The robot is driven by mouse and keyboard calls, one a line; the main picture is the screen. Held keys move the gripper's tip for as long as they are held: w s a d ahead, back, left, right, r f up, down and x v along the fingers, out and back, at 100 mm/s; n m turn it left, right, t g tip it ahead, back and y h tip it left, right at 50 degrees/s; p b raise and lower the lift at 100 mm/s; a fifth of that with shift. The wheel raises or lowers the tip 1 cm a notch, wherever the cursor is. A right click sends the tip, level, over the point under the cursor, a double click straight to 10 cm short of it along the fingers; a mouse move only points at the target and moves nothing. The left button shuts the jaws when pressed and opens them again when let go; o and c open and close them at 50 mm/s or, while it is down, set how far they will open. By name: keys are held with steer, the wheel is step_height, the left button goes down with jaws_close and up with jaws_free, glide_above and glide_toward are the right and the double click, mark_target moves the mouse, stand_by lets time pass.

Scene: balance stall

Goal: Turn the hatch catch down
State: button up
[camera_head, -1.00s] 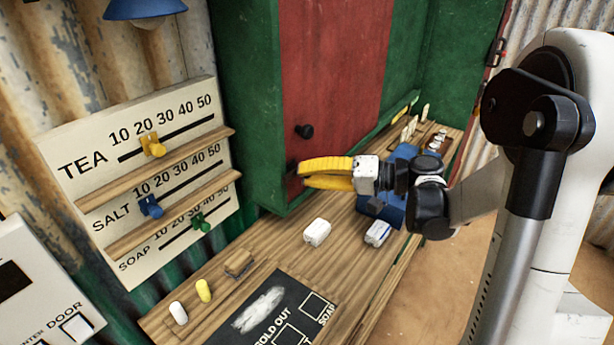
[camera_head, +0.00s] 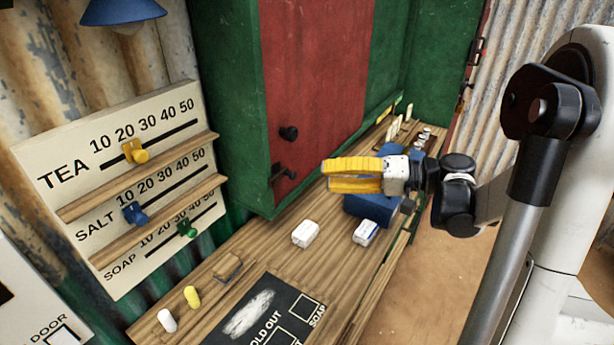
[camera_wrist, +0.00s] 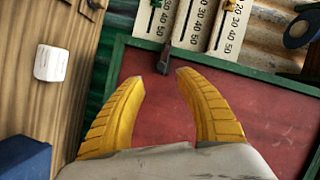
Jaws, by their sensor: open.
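The hatch is a red panel (camera_head: 315,80) in a green frame, left of my gripper in the head view. A dark catch (camera_head: 283,173) sits low on its left side, below a round black knob (camera_head: 289,133). The catch also shows in the wrist view (camera_wrist: 157,56), at the frame's edge, just beyond the gap between my fingertips. Its exact tilt is hard to tell. My gripper (camera_head: 326,176) has yellow fingers, open and empty, apart from the catch and to its right. Both fingers show in the wrist view (camera_wrist: 159,78), over the red panel (camera_wrist: 155,110).
Below is a wooden counter (camera_head: 235,315) with a blue box (camera_head: 370,208), two white blocks (camera_head: 305,233) (camera_head: 366,232) and a black board (camera_head: 250,318). A price board (camera_head: 45,160) with sliders stands left. Open air separates my gripper from the hatch.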

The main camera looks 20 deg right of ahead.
steer(key=v, duration=0.3)
stand_by(0.5)
steer(key=s+a+f+g+h, duration=0.3)
steer(key=a+h, duration=0.2)
steer(key=a, duration=0.5)
steer(key=s+f+n+t+h, duration=0.1)
steer(key=s+f+n+h, duration=0.1)
steer(key=s+h, duration=0.6)
steer(key=s+f, duration=0.1)
steer(key=s, duration=0.1)
steer(key=shift+s+h, duration=0.3)
steer(key=shift+s, duration=0.1)
